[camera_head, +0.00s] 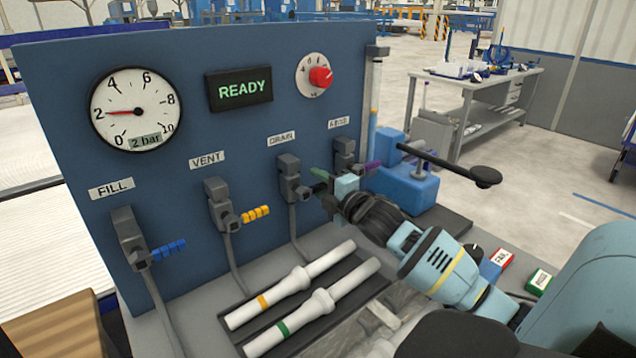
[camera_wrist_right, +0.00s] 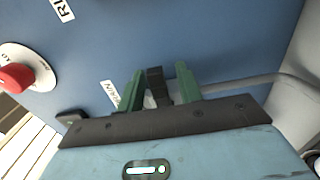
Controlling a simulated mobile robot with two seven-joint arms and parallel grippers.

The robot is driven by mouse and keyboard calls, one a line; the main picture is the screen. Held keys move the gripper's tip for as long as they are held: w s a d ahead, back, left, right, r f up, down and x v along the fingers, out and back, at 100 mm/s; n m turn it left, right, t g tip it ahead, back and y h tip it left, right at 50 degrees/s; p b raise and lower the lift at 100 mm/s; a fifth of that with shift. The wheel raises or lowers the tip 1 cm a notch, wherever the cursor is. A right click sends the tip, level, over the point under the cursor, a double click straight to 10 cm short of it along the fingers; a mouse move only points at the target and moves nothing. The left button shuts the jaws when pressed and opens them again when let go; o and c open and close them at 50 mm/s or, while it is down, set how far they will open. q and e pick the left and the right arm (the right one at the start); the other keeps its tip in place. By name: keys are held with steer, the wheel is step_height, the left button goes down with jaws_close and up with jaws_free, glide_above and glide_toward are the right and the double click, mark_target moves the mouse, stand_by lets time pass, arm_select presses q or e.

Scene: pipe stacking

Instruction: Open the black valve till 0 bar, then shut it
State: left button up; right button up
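The black valve is under the DRAIN label (camera_head: 282,138) on the blue panel; its body (camera_head: 289,174) shows, and its handle is mostly hidden by my gripper. In the right wrist view the black handle (camera_wrist_right: 155,86) stands between the two green fingers. My right gripper (camera_head: 322,192) is at this handle; the fingers (camera_wrist_right: 160,78) are apart, with a visible gap on the handle's right side. The round gauge (camera_head: 137,108) has its red needle near 2, and its display reads 2 bar. My left gripper is not in view.
The FILL valve has a blue handle (camera_head: 168,250) and the VENT valve a yellow one (camera_head: 255,214). A purple handle (camera_head: 373,166) is close to the right of my gripper. Two white pipes (camera_head: 322,302) lie below. A screen (camera_head: 240,90) reads READY beside a red knob (camera_head: 320,76).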

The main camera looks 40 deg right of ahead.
steer(key=shift+w, duration=0.4)
jaws_close()
